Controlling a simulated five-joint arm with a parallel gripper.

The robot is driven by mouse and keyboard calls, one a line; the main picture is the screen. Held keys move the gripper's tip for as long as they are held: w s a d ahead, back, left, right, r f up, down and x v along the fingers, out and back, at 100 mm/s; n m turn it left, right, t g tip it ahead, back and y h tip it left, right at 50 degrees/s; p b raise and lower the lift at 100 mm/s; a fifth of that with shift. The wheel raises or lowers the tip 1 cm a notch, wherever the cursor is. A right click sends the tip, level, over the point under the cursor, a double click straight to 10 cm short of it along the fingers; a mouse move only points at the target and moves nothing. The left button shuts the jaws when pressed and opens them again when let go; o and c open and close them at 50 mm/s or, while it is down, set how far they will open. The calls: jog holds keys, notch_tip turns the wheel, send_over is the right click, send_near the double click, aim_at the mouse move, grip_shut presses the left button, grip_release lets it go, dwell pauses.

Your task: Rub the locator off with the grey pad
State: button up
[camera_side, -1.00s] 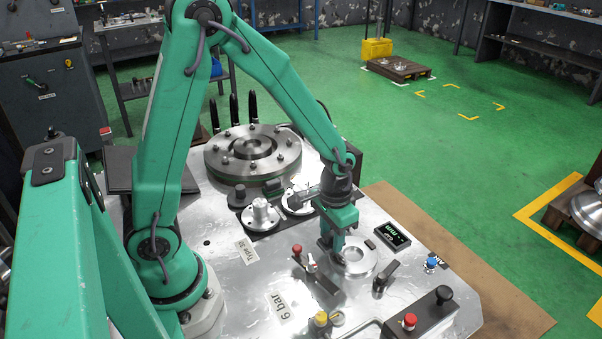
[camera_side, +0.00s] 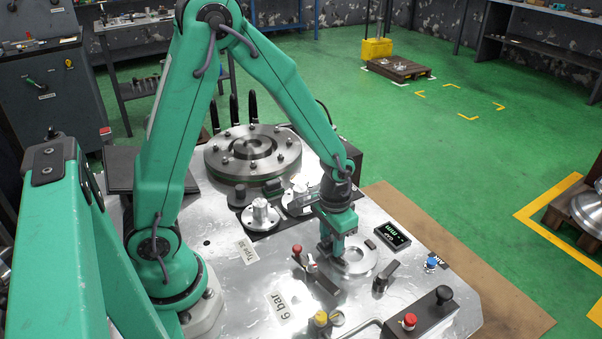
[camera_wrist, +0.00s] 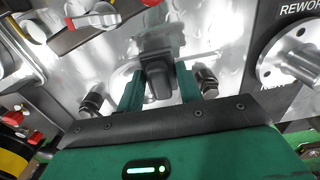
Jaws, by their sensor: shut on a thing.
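The locator (camera_side: 357,261) is a shiny metal ring with a round opening, set in the bench plate. My gripper (camera_side: 331,252) is low at the ring's left edge in the side view, pointing down. In the wrist view, my gripper's green fingers (camera_wrist: 158,88) are shut on the dark grey pad (camera_wrist: 158,76). The pad is a small block between the fingertips; it hides part of the shiny surface behind it. I cannot tell whether the pad touches the ring.
A red-knobbed lever (camera_side: 298,250) stands left of the ring, a black clamp handle (camera_side: 385,276) to its right. A small display (camera_side: 392,236) lies behind it. A flanged hub (camera_side: 261,216) and a large bolted disc (camera_side: 252,153) stand further back. A red button (camera_side: 409,321) is in front.

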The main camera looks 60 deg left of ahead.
aim_at(338, 261)
jog(key=shift+f, duration=0.25)
jog(key=shift+d, duration=0.1)
jog(key=shift+d+r, duration=0.1)
jog(key=shift+d, duration=1.55)
jog(key=shift+d, duration=0.15)
jog(key=shift+d+f, duration=0.2)
jog(key=shift+d, duration=1.4)
jog(key=shift+r, duration=0.1)
jog(key=shift+a, duration=0.15)
jog(key=shift+a, duration=1.05)
jog(key=shift+s+a+f, duration=0.1)
jog(key=shift+a+f, duration=0.1)
jog(key=shift+a, duration=0.4)
